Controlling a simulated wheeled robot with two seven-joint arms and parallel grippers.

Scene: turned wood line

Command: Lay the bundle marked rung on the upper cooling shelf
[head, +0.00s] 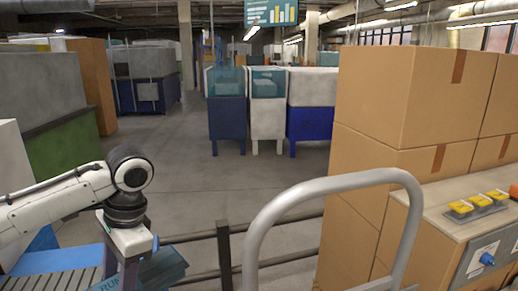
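My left gripper (128,268) points down at the lower left, over a roller conveyor. A teal-blue bundle (162,268) is at its fingers, cut off by the bottom edge; part of its lettering reads "RUN". The fingertips are partly hidden, so I cannot tell whether they are closed on the bundle or only beside it. My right gripper is out of view. I cannot make out a cooling shelf in this view.
The roller conveyor (55,283) lies at the lower left. A dark rail (223,250) and a grey tubular handle (335,184) stand in front. Stacked cardboard boxes (400,95) and a counter with yellow buttons (445,213) are at right. Open floor lies beyond.

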